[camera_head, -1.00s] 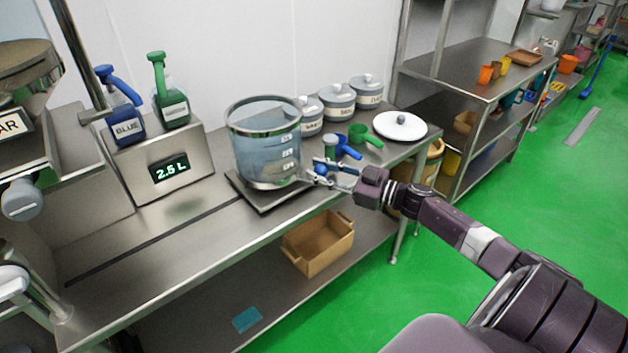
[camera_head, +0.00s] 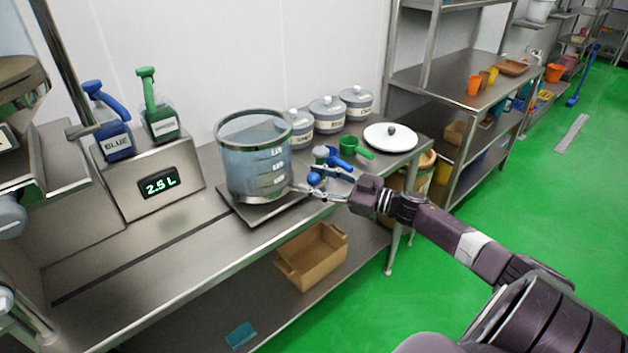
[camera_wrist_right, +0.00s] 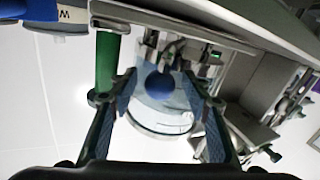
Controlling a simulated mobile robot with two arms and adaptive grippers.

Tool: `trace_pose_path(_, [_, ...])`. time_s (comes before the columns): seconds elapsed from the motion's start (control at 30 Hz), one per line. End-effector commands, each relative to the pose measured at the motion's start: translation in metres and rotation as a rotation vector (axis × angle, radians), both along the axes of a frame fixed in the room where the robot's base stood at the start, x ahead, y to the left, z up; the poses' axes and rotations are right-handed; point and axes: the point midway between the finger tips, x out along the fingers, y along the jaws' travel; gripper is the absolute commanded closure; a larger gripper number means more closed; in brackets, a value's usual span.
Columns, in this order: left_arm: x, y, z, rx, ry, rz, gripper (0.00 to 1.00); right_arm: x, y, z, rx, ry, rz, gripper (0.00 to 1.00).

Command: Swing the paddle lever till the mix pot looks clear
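The mix pot (camera_head: 256,165) is a clear, blue-tinted tub with a metal rim and white level marks, standing on a metal plate. The blue ball knob (camera_head: 313,180), apparently the paddle lever's end, is at the pot's right side. My right gripper (camera_head: 318,187) reaches it from the right. In the right wrist view the blue knob (camera_wrist_right: 161,86) lies between the two spread fingers of my right gripper (camera_wrist_right: 160,97), with gaps on both sides. The pot shows behind it. The paddle itself is not clearly visible. My left gripper is out of view.
A 2.5 L display (camera_head: 159,186) stands left, with blue (camera_head: 113,140) and green (camera_head: 160,120) handled containers above. Blue and green scoops (camera_head: 356,149), lidded tubs (camera_head: 327,115) and a white lid (camera_head: 390,137) are behind my gripper. A brown bin (camera_head: 312,257) sits below.

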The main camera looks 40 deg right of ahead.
Motion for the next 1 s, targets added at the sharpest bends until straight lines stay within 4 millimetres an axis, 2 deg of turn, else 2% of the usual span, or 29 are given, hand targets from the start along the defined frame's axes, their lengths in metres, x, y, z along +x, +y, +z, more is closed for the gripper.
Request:
trace_pose_path(0.23, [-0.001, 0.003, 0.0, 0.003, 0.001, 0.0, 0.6, -0.001, 0.001, 0.0, 0.001, -0.001, 0.004, 0.56])
trace_pose_path(0.37, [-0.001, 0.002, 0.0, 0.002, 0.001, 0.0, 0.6, -0.009, -0.002, -0.001, 0.002, 0.001, 0.004, 0.56])
trace_pose_path(1.0, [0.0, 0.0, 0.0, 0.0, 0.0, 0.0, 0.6, -0.091, -0.042, -0.001, 0.0, 0.003, 0.002, 0.56])
